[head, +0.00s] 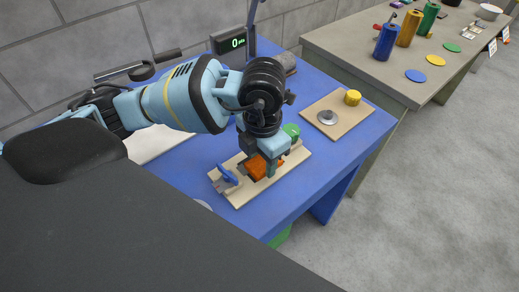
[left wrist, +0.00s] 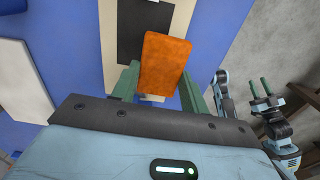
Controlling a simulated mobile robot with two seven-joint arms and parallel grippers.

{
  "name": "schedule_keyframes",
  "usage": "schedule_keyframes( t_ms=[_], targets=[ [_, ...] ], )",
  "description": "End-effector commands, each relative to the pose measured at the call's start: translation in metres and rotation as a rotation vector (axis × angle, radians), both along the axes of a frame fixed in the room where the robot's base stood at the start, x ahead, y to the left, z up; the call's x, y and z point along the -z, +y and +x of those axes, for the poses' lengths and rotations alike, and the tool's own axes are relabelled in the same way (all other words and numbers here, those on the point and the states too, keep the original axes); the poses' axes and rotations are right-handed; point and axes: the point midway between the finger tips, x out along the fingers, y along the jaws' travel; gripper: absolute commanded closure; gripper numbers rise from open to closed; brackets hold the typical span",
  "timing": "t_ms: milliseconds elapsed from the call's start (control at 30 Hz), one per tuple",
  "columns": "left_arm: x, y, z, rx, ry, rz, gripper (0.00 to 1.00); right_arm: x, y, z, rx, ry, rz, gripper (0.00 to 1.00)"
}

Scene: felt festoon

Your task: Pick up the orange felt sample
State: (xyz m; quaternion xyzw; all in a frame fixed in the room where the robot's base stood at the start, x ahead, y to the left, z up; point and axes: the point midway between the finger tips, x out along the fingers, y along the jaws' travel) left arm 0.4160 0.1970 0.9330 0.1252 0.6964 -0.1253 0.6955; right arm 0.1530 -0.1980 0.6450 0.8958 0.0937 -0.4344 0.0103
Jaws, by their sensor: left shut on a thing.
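The orange felt sample (head: 257,167) is a small block-like piece over the pale wooden board (head: 240,197) on the blue table. My left gripper (head: 264,170) points down over the board and is shut on the sample. In the left wrist view the sample (left wrist: 165,62) stands between the two green fingers, above a dark patch on the board. I cannot tell whether it still touches the board. A blue piece (head: 227,175) and a green piece (head: 292,131) sit at the board's two ends. My right gripper (left wrist: 260,87) shows small at the right, its fingers apart and empty.
A second board (head: 340,127) holds a yellow cylinder (head: 352,97) and a silver disc (head: 327,117). A display box (head: 234,44) stands at the back. A grey table (head: 345,35) at the right carries coloured rolls and discs. The blue table's front right is clear.

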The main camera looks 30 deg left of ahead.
Motion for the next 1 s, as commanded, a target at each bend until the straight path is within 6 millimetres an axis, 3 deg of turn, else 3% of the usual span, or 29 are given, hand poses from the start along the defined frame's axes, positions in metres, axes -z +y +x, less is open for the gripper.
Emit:
schedule_keyframes(
  t_ms=[300,500,1000],
  targets=[
    [-0.007,-0.053,-0.060,0.007,-0.001,-0.003,0.77,0.002,0.000,-0.002,0.001,0.005,0.001,0.64],
    [-0.010,-0.073,-0.083,0.004,-0.001,-0.003,0.77,0.002,0.000,-0.005,0.001,0.009,0.001,0.64],
    [-0.011,-0.080,-0.092,0.054,0.000,0.001,0.77,0.003,0.000,-0.008,0.001,0.016,0.001,0.64]
  ],
)
